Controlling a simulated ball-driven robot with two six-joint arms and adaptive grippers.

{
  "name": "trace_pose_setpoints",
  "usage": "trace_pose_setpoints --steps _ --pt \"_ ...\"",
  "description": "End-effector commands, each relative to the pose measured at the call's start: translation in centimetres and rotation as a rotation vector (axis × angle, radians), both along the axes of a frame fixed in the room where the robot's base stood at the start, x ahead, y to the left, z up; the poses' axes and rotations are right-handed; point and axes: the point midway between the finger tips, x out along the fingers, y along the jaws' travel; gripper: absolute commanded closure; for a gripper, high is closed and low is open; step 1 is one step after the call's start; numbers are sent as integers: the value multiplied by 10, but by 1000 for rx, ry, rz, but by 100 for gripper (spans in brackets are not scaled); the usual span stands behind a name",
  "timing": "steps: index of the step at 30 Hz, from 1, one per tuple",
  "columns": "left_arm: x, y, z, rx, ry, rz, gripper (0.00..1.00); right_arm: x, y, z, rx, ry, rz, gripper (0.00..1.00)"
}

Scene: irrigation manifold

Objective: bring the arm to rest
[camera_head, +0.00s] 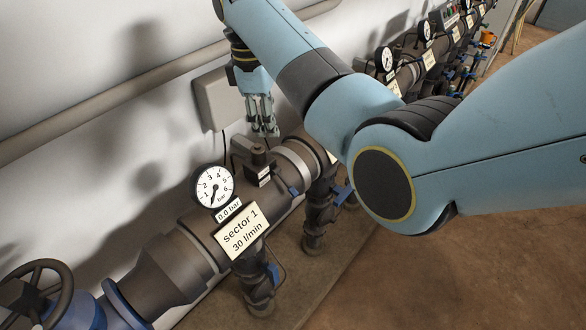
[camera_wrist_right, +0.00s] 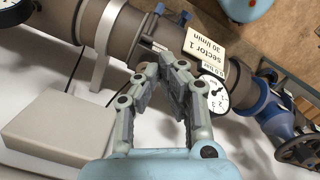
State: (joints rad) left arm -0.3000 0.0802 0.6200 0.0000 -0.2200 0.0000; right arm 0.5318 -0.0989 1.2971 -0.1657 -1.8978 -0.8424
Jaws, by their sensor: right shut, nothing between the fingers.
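My right arm, light blue, crosses the head view from the right edge. Its gripper (camera_head: 264,128) points down above the pipe of the manifold (camera_head: 170,270), behind the sector 1 gauge. In the right wrist view the gripper (camera_wrist_right: 172,60) is shut, its fingertips together with nothing between them. The manifold pipe also shows behind the fingers in that view. The left gripper is not in view.
A round gauge (camera_head: 213,187) and a "sector 1" sign (camera_head: 241,231) stand on the pipe. A grey wall box (camera_head: 212,98) is beside the gripper. A handwheel (camera_head: 38,288) is at lower left. The brown floor (camera_head: 450,275) at lower right is clear.

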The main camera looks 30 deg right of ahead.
Motion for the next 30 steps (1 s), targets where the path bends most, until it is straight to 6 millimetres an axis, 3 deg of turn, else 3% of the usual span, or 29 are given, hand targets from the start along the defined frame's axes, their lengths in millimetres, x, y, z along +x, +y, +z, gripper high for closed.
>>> trace_pose_setpoints --steps 14,17,20,23,30 --pt "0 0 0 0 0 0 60 0 0 0 0 0 0 100" --pt "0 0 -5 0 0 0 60 -6 0 -12 -1 14 0 100" --pt "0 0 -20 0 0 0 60 -28 -4 -50 -5 62 -3 100" --pt "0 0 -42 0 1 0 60 -67 -11 -111 -17 155 -7 100" --pt "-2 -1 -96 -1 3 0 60 -183 -33 -280 -42 330 -35 100"
